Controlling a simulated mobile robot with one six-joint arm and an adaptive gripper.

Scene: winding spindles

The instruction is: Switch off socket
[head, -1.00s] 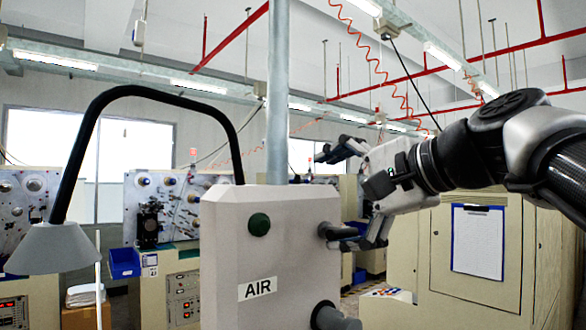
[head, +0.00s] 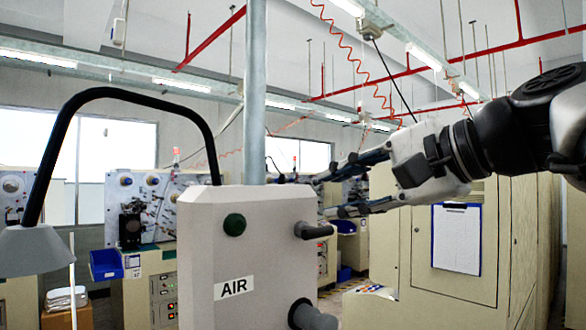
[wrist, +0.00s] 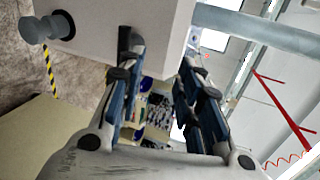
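A pale grey box labelled AIR (head: 250,265) stands in the lower middle of the head view. In the wrist view the socket (wrist: 47,27) shows at upper left, and the dark handle (wrist: 125,40) is partly behind one finger. My gripper (head: 308,195) is open and empty, its fingers pointing left. The lower finger is just above the handle; I cannot tell if they touch.
A black curved lamp arm (head: 72,115) stands at left. A beige cabinet with a clipboard (head: 457,238) is behind my arm at right. Winding machines (head: 145,200) stand in the background.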

